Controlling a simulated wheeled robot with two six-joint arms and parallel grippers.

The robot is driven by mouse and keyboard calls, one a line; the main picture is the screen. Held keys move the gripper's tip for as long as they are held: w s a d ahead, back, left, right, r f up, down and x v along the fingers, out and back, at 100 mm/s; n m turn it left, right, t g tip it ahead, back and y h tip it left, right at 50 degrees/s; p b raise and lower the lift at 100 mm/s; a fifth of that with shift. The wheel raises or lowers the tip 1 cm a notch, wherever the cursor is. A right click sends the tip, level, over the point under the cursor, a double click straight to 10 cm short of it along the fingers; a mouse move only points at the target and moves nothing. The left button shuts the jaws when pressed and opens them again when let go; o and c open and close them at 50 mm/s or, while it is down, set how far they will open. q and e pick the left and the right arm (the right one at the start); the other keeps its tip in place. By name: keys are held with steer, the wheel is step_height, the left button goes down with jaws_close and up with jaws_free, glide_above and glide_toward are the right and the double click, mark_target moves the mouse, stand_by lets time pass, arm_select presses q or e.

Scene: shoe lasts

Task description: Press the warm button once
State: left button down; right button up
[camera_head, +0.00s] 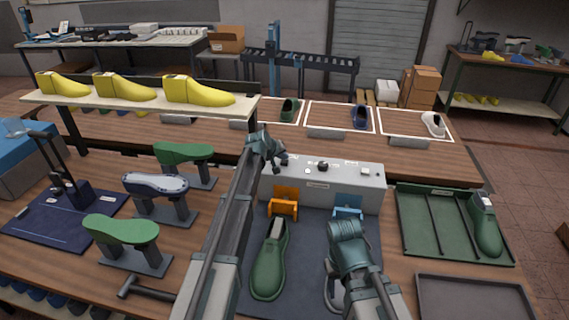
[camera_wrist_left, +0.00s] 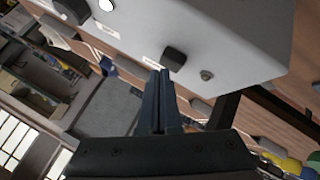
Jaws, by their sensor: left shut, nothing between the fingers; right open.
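A light grey control box (camera_head: 330,188) stands at the back of the dark mat, with several small buttons and knobs on top. Its labels are too small to read, so I cannot tell which button is the warm one. My left gripper (camera_head: 276,166) is shut and empty at the box's left end. In the left wrist view, its fingertips (camera_wrist_left: 160,72) point at a black square button (camera_wrist_left: 174,58), seemingly just short of it; contact cannot be told.
Orange (camera_head: 284,204) and blue (camera_head: 348,208) brackets stand before the box. A green shoe (camera_head: 270,262) lies on the mat. A green tray (camera_head: 420,228) holding another shoe is at right. A shelf (camera_head: 140,103) with yellow lasts stands behind.

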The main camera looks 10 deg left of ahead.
mark_target(284, 163)
arm_select(q)
steer(key=shift+f+b, duration=0.5)
stand_by(0.8)
steer(key=shift+r, duration=0.1)
steer(key=shift+r+p, duration=0.85)
steer(key=shift+p, duration=0.1)
step_height(284, 163, up, 5)
steer(key=p, duration=0.5)
stand_by(0.6)
